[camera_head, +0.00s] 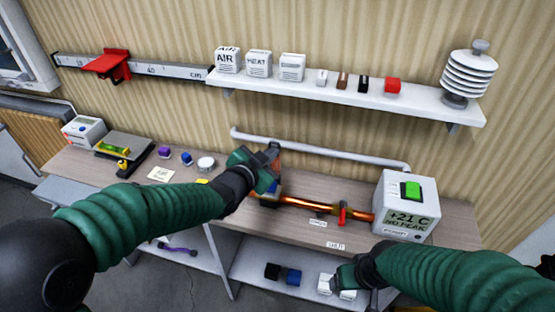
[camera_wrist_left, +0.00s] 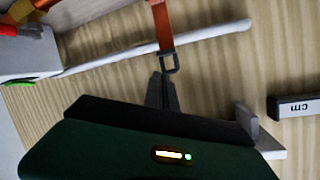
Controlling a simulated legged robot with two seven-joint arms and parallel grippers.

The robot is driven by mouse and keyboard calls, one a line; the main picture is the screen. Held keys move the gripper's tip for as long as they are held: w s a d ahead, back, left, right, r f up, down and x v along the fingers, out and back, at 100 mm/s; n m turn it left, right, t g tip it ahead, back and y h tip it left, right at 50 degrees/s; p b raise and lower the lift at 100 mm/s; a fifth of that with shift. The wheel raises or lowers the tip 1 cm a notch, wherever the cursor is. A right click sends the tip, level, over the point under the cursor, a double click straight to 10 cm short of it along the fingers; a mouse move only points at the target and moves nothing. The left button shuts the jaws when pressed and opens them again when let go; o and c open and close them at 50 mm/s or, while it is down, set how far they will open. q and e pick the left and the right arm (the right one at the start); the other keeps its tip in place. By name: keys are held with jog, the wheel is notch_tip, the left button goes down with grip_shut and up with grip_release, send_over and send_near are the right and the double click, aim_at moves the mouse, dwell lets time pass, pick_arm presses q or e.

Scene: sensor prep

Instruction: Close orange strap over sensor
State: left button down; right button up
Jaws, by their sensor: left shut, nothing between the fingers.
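The orange strap (camera_wrist_left: 162,22) hangs with a dark buckle (camera_wrist_left: 168,62) at its end in the left wrist view. My left gripper (camera_wrist_left: 162,88) is shut and empty, its fingertips right by the buckle; I cannot tell whether they touch. In the head view my left gripper (camera_head: 272,150) is above the bench, in front of a small part of the orange strap (camera_head: 279,160). Below it a blue piece (camera_head: 273,187), perhaps the sensor, is partly hidden by my arm. A copper pipe (camera_head: 308,203) runs right from there. My right gripper (camera_head: 338,286) is low at the bench front, its fingers unclear.
A white box with a green switch (camera_head: 409,191) reads +21 C at the pipe's right end. A red clip (camera_head: 342,213) sits on the pipe. A white pipe (camera_head: 320,150) runs behind. A wall shelf (camera_head: 340,95) holds small boxes. Small items lie on the bench left.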

pick_arm(q)
jog(key=shift+w+d, duration=0.1)
jog(key=shift+d, duration=0.5)
pick_arm(e)
jog(key=shift+w+d+f, duration=0.15)
jog(key=shift+d+f, duration=0.15)
jog(key=shift+d, duration=0.05)
dwell(0.4)
pick_arm(q)
jog(key=shift+a, duration=0.1)
